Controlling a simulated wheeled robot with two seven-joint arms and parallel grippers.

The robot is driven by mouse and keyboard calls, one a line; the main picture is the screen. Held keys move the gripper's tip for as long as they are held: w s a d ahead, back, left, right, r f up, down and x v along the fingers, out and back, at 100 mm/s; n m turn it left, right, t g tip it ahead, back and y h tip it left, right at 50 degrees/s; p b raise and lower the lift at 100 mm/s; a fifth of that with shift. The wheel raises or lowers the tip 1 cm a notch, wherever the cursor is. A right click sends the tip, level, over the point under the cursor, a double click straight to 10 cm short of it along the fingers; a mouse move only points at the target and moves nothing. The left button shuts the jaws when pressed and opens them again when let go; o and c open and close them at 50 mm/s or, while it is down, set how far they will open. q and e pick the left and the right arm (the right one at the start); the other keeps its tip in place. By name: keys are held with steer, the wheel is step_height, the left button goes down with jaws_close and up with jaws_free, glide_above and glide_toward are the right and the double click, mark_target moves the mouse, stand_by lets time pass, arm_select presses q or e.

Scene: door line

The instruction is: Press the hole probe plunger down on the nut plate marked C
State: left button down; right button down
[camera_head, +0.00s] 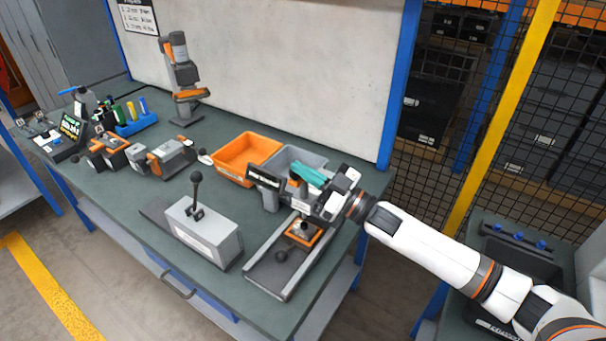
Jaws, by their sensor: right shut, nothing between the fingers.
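My right gripper (303,222) comes in from the right and is shut and empty. It hangs over a low fixture (268,274) with a flat grey base at the front right of the bench. An orange-edged square part (303,234) of this fixture sits just below the fingertips. Whether the fingers touch it, I cannot tell. The gripper and wrist hide much of the far side. I cannot make out the plunger clearly, or any letter C. My left gripper is not in view.
A grey box with a black lever (197,190) stands left of the fixture. An orange bin (244,160) and a grey bin (290,160) with a teal item lie behind. Tools crowd the bench's left end.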

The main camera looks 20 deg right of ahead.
steer(key=b+v, duration=0.2)
steer(key=v, duration=0.7)
steer(key=shift+d, duration=0.15)
stand_by(0.5)
